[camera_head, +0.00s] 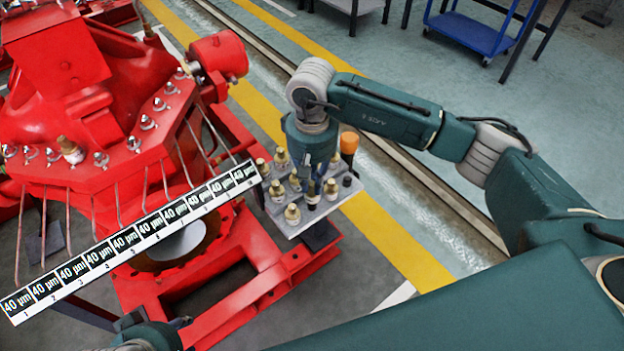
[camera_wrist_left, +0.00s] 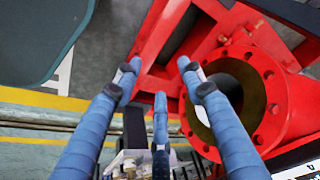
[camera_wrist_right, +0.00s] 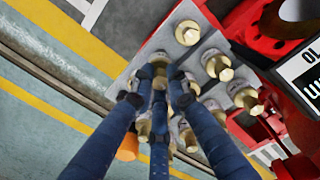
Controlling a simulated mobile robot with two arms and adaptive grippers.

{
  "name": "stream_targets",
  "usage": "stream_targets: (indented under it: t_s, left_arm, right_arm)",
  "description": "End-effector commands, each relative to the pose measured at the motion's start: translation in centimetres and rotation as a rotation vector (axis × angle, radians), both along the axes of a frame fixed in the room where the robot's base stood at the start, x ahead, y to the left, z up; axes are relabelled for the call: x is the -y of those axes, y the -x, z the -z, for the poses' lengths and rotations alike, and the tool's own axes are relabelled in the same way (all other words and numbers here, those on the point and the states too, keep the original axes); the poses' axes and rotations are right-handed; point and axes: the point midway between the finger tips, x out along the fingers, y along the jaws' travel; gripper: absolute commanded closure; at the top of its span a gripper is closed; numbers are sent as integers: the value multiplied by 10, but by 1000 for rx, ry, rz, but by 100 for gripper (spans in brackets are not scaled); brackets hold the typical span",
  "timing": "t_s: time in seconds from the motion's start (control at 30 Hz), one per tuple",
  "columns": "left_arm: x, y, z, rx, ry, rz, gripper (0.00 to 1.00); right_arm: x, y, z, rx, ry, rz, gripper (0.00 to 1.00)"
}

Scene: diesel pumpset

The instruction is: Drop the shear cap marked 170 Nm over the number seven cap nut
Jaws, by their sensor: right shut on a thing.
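My right gripper (camera_head: 313,188) reaches down into the caps on the grey tray (camera_head: 278,230). In the right wrist view its blue fingers (camera_wrist_right: 160,82) are closed together on a brass shear cap (camera_wrist_right: 160,60), mostly hidden by them. No torque marking is readable on it. Several other brass caps stand around it, one at the tray's near side (camera_head: 292,214). Silver cap nuts (camera_head: 134,145) line the red pump flange; which is number seven I cannot tell. A brass cap (camera_head: 72,152) stands on the flange among them. My left gripper (camera_wrist_left: 158,78) is open and empty above the red frame.
A numbered strip with 40 µm labels (camera_head: 130,240) runs across in front of the red pump (camera_head: 70,70). Thin pipes hang from the flange. An orange item (camera_head: 349,145) stands behind the tray. A blue trolley (camera_head: 475,32) is far off. The floor right of the tray is free.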

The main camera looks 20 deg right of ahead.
Motion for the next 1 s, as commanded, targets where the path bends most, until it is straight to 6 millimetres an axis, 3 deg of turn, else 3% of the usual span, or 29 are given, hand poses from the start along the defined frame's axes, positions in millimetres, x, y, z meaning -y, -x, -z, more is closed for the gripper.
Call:
stream_targets:
  t_s: [0.5,1.0]
  left_arm:
    - [19,-62,-18,243,51,20,60]
    - [24,-79,-28,317,66,26,60]
  right_arm:
    - [0,-1,10,4,-1,0,100]
    - [0,-1,13,4,-1,0,100]
